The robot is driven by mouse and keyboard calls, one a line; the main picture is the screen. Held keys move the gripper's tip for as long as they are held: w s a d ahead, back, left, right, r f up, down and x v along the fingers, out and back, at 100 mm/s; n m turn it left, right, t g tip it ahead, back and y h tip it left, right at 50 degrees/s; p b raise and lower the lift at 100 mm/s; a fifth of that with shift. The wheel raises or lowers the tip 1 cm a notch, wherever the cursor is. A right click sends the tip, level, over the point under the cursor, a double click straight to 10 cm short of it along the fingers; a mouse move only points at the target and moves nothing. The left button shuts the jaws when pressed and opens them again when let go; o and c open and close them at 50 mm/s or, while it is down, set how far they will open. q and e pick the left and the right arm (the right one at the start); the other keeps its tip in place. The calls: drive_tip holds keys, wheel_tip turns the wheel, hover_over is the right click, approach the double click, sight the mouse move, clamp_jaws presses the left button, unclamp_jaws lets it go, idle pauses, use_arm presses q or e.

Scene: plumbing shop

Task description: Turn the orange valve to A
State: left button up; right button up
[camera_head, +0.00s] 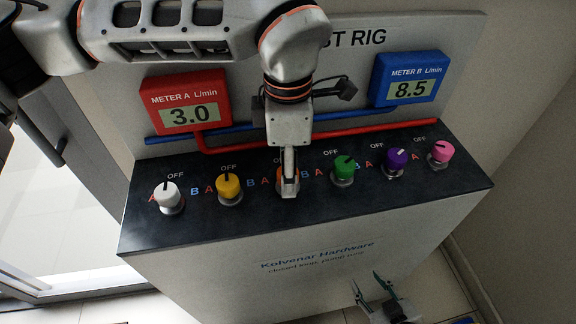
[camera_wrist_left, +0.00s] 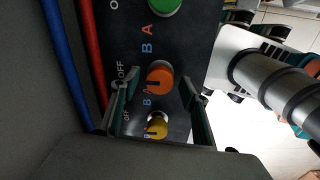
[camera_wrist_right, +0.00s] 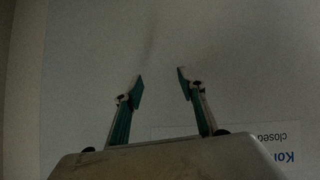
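The orange valve (camera_head: 281,175) is on the black sloped panel, between the yellow and green knobs. My left gripper hides most of it in the head view. My left gripper (camera_head: 289,190) comes down over it from above. In the left wrist view the orange valve (camera_wrist_left: 160,77) sits between the two open fingers (camera_wrist_left: 158,92), with a gap on each side. Its dark mark is on its left side, roughly toward OFF. A red A lies toward the yellow knob and a blue B toward the green one. My right gripper (camera_head: 374,284) is open and empty, low before the white front.
White (camera_head: 168,194), yellow (camera_head: 229,186), green (camera_head: 344,167), purple (camera_head: 396,158) and pink (camera_head: 440,150) knobs share the panel (camera_head: 240,228). Meter A (camera_head: 184,102) reads 3.0; meter B (camera_head: 408,78) reads 8.5. Red and blue pipes run behind the knobs.

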use_arm(q)
drive_tip(key=c, duration=1)
drive_tip(key=shift+o, duration=0.2)
use_arm(e)
drive_tip(key=shift+s+a, duration=0.1)
use_arm(q)
drive_tip(key=shift+r+n, duration=0.1)
drive_tip(key=shift+n, duration=0.5)
drive_tip(key=n+p, duration=0.1)
drive_tip(key=n, duration=0.7)
drive_tip(key=shift+n, duration=1.3)
use_arm(e)
drive_tip(key=shift+s+a+r, duration=0.15)
drive_tip(key=shift+r, duration=0.25)
use_arm(q)
drive_tip(key=shift+w, duration=0.1)
